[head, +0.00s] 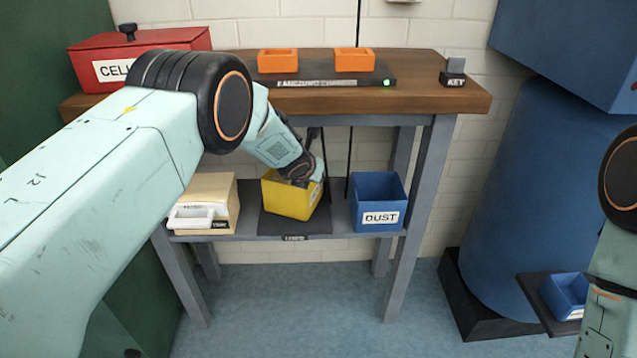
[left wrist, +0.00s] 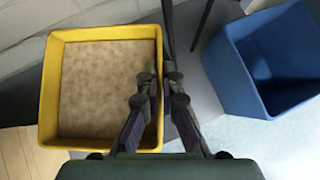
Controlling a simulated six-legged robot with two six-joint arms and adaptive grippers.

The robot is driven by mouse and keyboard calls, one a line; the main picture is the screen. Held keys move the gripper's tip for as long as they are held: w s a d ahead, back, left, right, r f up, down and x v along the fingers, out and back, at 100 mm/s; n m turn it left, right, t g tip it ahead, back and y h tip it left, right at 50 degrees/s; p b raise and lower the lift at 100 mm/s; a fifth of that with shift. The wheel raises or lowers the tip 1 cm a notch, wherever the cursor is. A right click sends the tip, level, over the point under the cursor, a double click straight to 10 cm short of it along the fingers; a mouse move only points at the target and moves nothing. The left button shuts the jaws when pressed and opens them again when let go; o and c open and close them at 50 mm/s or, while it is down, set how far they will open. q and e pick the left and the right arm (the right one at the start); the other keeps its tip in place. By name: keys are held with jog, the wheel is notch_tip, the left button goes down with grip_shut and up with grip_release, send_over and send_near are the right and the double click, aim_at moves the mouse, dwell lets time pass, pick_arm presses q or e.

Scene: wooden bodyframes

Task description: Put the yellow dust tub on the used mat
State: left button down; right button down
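The yellow dust tub (head: 288,200) is over the dark used mat (head: 267,226) on the lower shelf. It looks slightly turned or tilted, and I cannot tell whether its base touches the mat. The left wrist view shows the tub (left wrist: 50,95) holding brownish dust. My left gripper (head: 311,180) is at the tub's right rim. In the left wrist view its fingers (left wrist: 162,80) are close together around the right wall, one inside and one outside. My right arm shows at the right edge, but its gripper is out of view.
A blue tub labelled DUST (head: 378,200) stands close right of the mat. A wooden box with a white tray (head: 191,217) stands left. The tabletop (head: 430,95) overhangs the shelf. Another blue bin (head: 566,295) sits on a dark tray at the lower right.

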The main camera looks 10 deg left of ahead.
pick_arm(q)
jog(key=shift+w+d+f, duration=0.1)
jog(key=shift+f, duration=0.3)
pick_arm(e)
jog(key=shift+d+f, duration=0.4)
pick_arm(q)
jog(key=shift+f+b, duration=0.2)
jog(key=shift+b, duration=0.2)
jog(key=c, duration=1.5)
grip_release()
pick_arm(e)
jog(key=shift+f, duration=0.2)
pick_arm(q)
jog(key=shift+f, duration=0.1)
